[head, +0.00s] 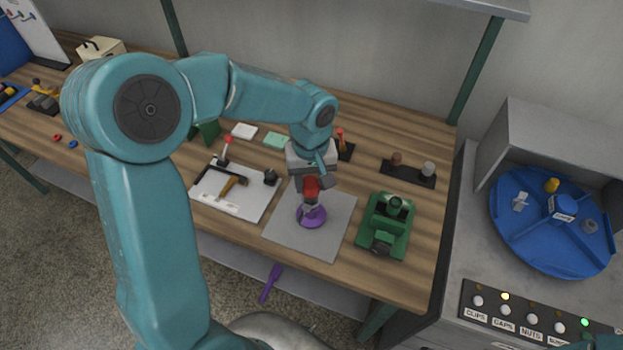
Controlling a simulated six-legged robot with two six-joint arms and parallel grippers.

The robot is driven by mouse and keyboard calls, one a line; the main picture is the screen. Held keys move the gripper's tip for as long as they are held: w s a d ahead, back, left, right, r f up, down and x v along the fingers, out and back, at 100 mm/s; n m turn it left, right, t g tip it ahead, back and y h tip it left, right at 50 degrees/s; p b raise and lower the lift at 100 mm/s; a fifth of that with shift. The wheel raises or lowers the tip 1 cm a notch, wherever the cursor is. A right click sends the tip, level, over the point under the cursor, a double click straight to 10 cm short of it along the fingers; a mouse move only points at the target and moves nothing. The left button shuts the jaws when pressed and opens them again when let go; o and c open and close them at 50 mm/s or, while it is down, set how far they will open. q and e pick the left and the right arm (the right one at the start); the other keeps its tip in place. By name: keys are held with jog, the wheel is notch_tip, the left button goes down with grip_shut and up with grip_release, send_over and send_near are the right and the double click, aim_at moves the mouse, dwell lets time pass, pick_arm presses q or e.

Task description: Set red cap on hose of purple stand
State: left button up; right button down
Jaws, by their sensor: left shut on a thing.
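My left gripper (312,184) points down over the grey mat and is shut on the red cap (311,189). The purple stand (311,217) has a round base and stands on the mat right below the cap. A short greyish part shows between cap and stand; the hose is mostly hidden by the gripper and cap. I cannot tell whether the cap is seated on the hose or only touching or close above it. My right gripper is not in view.
A green device (385,225) stands right of the grey mat (285,236). A white tray (232,190) with a hammer lies to the left. A blue turntable (545,240) is on the far right. The mat around the stand is clear.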

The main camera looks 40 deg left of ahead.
aim_at(311, 184)
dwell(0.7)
pick_arm(q)
jog(key=shift+f+b, duration=0.15)
jog(key=shift+b, duration=0.15)
jog(key=shift+f+b, duration=0.3)
jog(key=shift+f, duration=0.05)
jog(key=shift+f+b, duration=1.3)
jog(key=shift+f, duration=0.05)
jog(key=o, duration=1.1)
jog(key=shift+r, duration=0.1)
notch_tip(311, 184, up, 16)
jog(key=shift+r+p, duration=0.15)
jog(key=shift+p, duration=0.2)
